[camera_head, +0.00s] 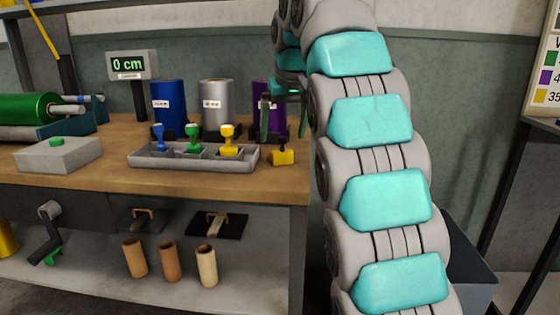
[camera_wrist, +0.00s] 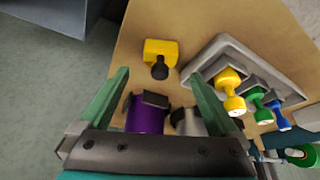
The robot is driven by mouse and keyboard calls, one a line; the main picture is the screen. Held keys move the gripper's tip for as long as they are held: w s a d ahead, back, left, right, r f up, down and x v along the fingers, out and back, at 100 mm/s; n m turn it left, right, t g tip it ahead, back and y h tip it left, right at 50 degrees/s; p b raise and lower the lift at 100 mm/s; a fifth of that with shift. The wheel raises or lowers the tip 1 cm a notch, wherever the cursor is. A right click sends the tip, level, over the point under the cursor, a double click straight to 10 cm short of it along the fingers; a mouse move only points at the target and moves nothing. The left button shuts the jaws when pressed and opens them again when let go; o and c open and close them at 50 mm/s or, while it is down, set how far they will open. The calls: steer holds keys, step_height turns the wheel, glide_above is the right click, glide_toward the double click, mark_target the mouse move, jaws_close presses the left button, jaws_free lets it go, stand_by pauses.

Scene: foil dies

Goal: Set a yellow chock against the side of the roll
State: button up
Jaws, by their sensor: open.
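The yellow chock (camera_head: 283,156) lies on the bench top near its right end. In the wrist view the yellow chock (camera_wrist: 161,47) has a black knob on its near side. My gripper (camera_head: 284,118) is open and empty; in the wrist view its green fingers (camera_wrist: 160,73) are spread, with the chock beyond the tips, roughly between them. The purple roll (camera_head: 262,98) stands behind the chock, partly hidden by my gripper. The purple roll also shows in the wrist view (camera_wrist: 146,118), between the fingers, with a black block at its side. The chock and roll are apart.
A silver roll (camera_head: 216,104) and a blue roll (camera_head: 168,105) stand left of the purple one. A grey tray (camera_head: 140,157) holds blue, green and yellow stamp-like pieces. A display reading 0 cm (camera_head: 131,65) stands behind. The bench's right edge is close to the chock.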

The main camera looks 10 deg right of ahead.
mark_target(282, 137)
steer(key=x, duration=0.1)
steer(key=b+x, duration=0.1)
steer(key=x, duration=0.1)
steer(key=shift+s, duration=0.35)
steer(key=shift+x, duration=1.05)
steer(key=shift+w, duration=0.1)
jaws_close()
steer(key=shift+r, duration=0.2)
steer(key=shift+r, duration=0.75)
